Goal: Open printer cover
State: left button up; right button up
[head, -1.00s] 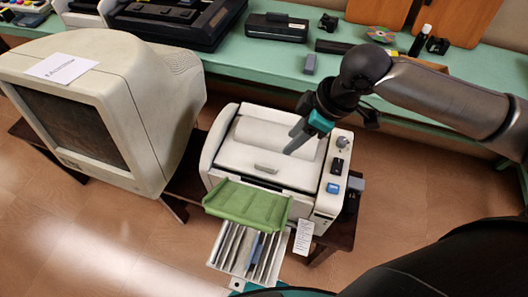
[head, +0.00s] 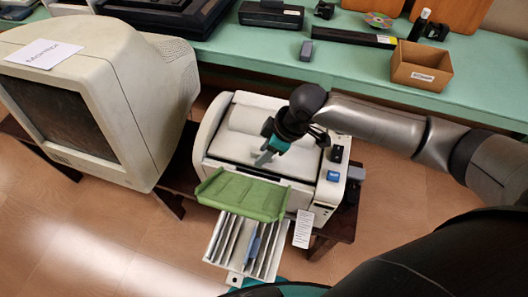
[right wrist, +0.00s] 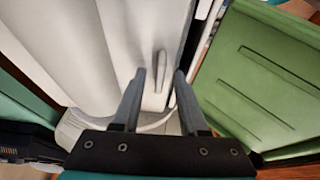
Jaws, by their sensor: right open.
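The white printer (head: 222,150) stands on a low brown table. Its white cover (head: 235,147) lies closed on top, and the cover also shows in the right wrist view (right wrist: 120,35). A small raised handle (right wrist: 161,75) is on the cover near its front edge. My right gripper (head: 263,158) is open over the front of the cover. In the right wrist view the fingertips (right wrist: 159,72) are on either side of the handle in the picture; I cannot tell whether they touch it. In the head view the gripper hides the handle. My left gripper is not in view.
A green tray (head: 243,194) juts from the printer's front, above a slotted rack (head: 222,240). A beige monitor (head: 150,90) stands close on the left. Behind is a green counter (head: 350,75) with a cardboard box (head: 420,70) and devices. Floor is clear at right.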

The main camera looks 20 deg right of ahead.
grip_shut()
dwell(0.4)
dwell(1.1)
